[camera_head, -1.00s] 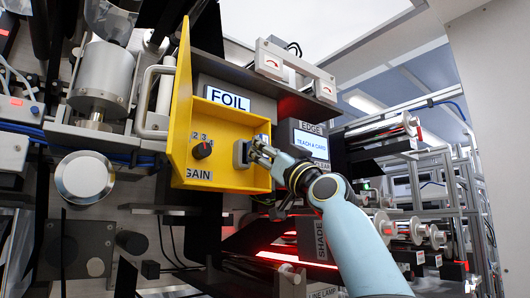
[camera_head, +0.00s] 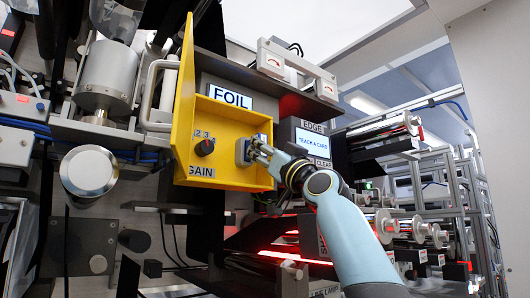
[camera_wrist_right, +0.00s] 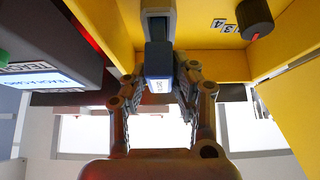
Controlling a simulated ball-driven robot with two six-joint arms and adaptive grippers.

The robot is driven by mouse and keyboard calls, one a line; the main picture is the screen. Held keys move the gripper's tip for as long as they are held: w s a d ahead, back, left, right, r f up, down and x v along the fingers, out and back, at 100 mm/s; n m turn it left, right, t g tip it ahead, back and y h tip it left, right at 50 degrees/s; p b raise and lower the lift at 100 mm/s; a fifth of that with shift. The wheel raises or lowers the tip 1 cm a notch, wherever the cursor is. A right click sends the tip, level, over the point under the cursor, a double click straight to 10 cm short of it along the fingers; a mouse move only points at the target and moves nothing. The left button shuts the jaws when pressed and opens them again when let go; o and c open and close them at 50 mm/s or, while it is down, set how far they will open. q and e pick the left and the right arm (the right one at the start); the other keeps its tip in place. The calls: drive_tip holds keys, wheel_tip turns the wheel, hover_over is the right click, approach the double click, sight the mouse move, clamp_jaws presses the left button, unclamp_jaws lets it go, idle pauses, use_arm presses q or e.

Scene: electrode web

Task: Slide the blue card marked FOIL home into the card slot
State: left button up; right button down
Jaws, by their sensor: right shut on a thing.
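The yellow box (camera_head: 222,173) has a label reading FOIL (camera_head: 230,98) above its open front. The blue card (camera_head: 245,150) is at the box's right side, at the pale card slot, with its lettering too small to read. My right gripper (camera_head: 262,150) is shut on the card's outer end. In the right wrist view, the blue card (camera_wrist_right: 158,60) stands between the fingers of my right gripper (camera_wrist_right: 161,76), in line with the grey card slot (camera_wrist_right: 157,20) and meeting it. How deep it sits is hidden. My left gripper is not in view.
A black knob (camera_head: 204,147) marked with numbers sits left of the card, above a GAIN label (camera_head: 202,171). A screen box (camera_head: 311,142) reading TEACH A CARD stands close to the right of my gripper. The yellow side wall (camera_head: 182,85) juts out on the left.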

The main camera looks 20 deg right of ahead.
drive_tip(key=shift+w+a+b, duration=0.25)
drive_tip(key=shift+w+b, duration=0.35)
drive_tip(key=shift+w+a+b, duration=0.2)
drive_tip(key=shift+w+b, duration=0.35)
drive_tip(key=shift+w, duration=0.05)
drive_tip(key=c, duration=1)
unclamp_jaws()
drive_tip(key=v, duration=1.2)
